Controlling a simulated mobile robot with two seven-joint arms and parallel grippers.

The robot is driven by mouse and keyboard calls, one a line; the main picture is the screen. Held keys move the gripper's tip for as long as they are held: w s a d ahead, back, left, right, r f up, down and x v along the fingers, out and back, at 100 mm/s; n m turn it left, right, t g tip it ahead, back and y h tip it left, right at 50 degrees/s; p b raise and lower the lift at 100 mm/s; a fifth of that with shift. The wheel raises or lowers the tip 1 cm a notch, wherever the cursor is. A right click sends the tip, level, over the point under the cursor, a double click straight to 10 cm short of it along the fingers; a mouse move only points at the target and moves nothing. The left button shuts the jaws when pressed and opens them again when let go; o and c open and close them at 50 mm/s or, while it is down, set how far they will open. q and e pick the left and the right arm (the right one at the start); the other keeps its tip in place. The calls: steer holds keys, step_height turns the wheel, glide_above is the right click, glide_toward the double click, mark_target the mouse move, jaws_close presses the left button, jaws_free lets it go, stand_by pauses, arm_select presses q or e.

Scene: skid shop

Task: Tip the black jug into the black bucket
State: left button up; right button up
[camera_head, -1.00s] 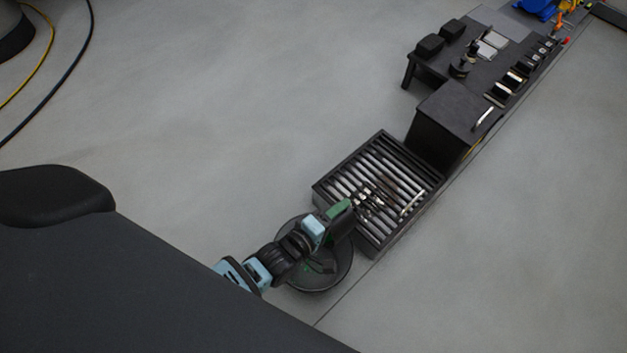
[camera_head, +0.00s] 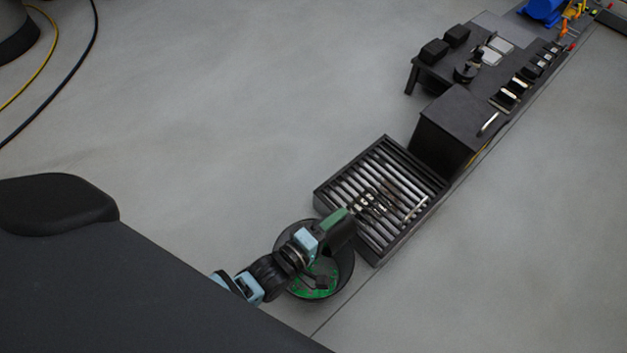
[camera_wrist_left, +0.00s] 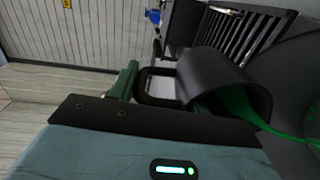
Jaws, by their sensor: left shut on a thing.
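My left gripper (camera_head: 334,220), with green fingers, is shut on the black jug (camera_head: 343,236) and holds it over the black bucket (camera_head: 351,272) on the floor. In the left wrist view the jug (camera_wrist_left: 222,82) is tipped over toward the right, with its handle (camera_wrist_left: 157,86) at the green finger (camera_wrist_left: 126,82). Bright green liquid (camera_wrist_left: 262,121) runs from its mouth toward the bucket (camera_wrist_left: 297,58). Green liquid (camera_head: 318,288) also shows inside the bucket, partly hidden by my arm. My right gripper is not in view.
A black slatted grate tray (camera_head: 327,192) with loose metal parts stands right behind the bucket. A black cabinet (camera_head: 455,125) and a bench (camera_head: 432,75) with small items continue beyond it. Open grey floor lies on both sides. Two hoses (camera_head: 50,75) lie at the far left.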

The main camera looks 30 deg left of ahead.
arm_select(q)
steer(key=shift+s+a+r+t+b, duration=0.1)
steer(key=shift+s+r+t+b, duration=0.05)
steer(key=shift+s+t+b, duration=0.25)
steer(key=shift+s+a+b, duration=0.1)
steer(key=shift+b, duration=0.2)
